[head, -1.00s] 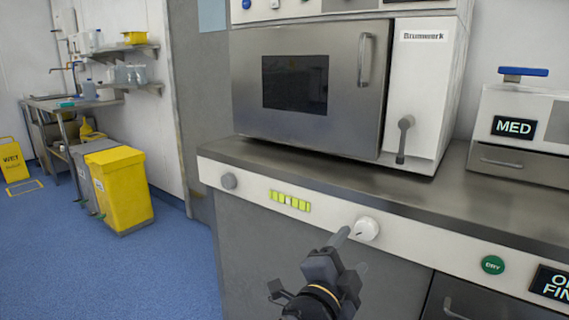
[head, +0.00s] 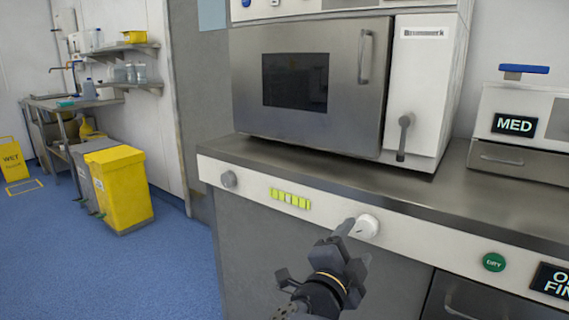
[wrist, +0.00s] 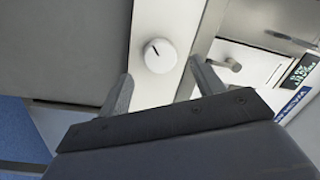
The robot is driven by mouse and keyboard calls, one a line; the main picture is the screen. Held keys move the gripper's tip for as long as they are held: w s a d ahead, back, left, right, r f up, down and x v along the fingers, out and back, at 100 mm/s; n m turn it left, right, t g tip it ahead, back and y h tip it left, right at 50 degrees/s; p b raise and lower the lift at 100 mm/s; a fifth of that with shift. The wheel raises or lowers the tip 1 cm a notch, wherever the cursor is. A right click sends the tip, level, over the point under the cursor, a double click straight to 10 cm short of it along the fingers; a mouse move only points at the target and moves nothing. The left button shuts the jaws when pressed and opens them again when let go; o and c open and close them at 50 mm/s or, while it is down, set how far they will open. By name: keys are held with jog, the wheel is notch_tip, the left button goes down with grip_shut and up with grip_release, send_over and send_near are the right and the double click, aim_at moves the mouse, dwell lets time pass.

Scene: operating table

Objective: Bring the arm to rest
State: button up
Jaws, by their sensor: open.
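My gripper (head: 352,236) is in front of the counter's white front strip, close to a white round knob (head: 367,226). In the wrist view the knob (wrist: 160,56) has a dark pointer line and shows beyond and between the two spread fingers of my gripper (wrist: 160,88). The gripper is open and nothing is between its fingertips. I cannot tell from the head view how wide the gap to the knob is.
A steel counter (head: 300,165) carries a large cabinet with a door (head: 310,80) and a lever handle (head: 403,135). A box marked MED (head: 515,124) stands right. A green DRY button (head: 493,262) is on the strip.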

aim_at(365, 228)
jog(key=b+x, duration=0.1)
jog(key=x, duration=0.3)
jog(key=shift+s+f, duration=0.1)
jog(key=shift+r+n+p, duration=0.35)
jog(key=shift+n+p, duration=0.05)
jog(key=shift+p, duration=0.35)
jog(key=shift+n+p, duration=0.45)
jog(key=shift+n, duration=0.15)
jog(key=n+p, duration=0.3)
jog(key=n, duration=0.1)
jog(key=shift+y, duration=0.3)
jog(key=n+p, duration=0.2)
jog(key=n, duration=0.2)
jog(key=p+v, duration=0.1)
jog(key=v, duration=0.5)
